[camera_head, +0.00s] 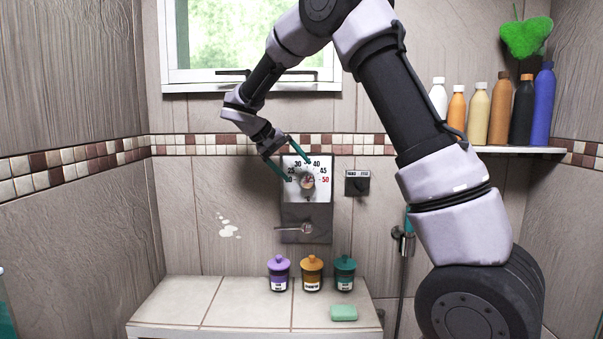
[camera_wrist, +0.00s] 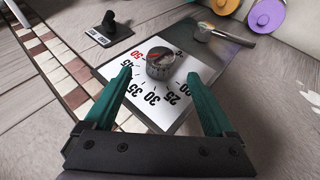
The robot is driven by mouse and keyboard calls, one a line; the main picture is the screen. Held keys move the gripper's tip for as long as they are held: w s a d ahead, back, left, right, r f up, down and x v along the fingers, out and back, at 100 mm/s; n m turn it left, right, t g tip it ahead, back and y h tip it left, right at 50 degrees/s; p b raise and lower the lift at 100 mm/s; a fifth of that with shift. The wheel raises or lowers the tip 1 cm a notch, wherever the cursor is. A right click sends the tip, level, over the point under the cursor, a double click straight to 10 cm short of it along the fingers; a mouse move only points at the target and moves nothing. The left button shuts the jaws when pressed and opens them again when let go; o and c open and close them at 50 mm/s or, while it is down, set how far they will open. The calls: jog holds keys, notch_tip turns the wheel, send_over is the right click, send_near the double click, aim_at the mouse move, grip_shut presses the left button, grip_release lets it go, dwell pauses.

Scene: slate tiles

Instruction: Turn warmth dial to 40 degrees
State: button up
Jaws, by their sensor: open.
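The warmth dial is a round grey metal knob (camera_head: 307,182) on a white plate (camera_head: 321,196) on the tiled wall. In the wrist view the gripper (camera_wrist: 158,73) has one fingertip on each side of the knob, with visible gaps.
A lever handle (camera_head: 292,229) on a dark panel is below the dial. A small dark switch (camera_head: 357,187) is on its right. Purple (camera_head: 278,274), orange (camera_head: 312,274) and teal (camera_head: 344,274) jars and green soap (camera_head: 343,312) stand on the tiled ledge (camera_head: 170,300). Several bottles fill the right shelf (camera_head: 520,151).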

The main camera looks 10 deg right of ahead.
jog(key=v, duration=0.5)
jog(key=shift+s+a+r, duration=0.1)
jog(key=shift+a+r, duration=0.1)
jog(key=shift+r, duration=0.05)
jog(key=shift+d, duration=0.1)
jog(key=s+d+r+m+y, duration=0.1)
jog(key=s+d+r+y, duration=0.15)
jog(key=s+d, duration=0.4)
jog(key=s+d+r+y, duration=0.1)
jog(key=s+d+y, duration=0.2)
jog(key=s+d, duration=0.3)
jog(key=s+d+f+m+t+y, duration=0.1)
jog(key=s+t+y, duration=0.3)
jog(key=s, duration=1.3)
jog(key=shift+m+y, duration=0.35)
jog(key=shift+m, duration=0.45)
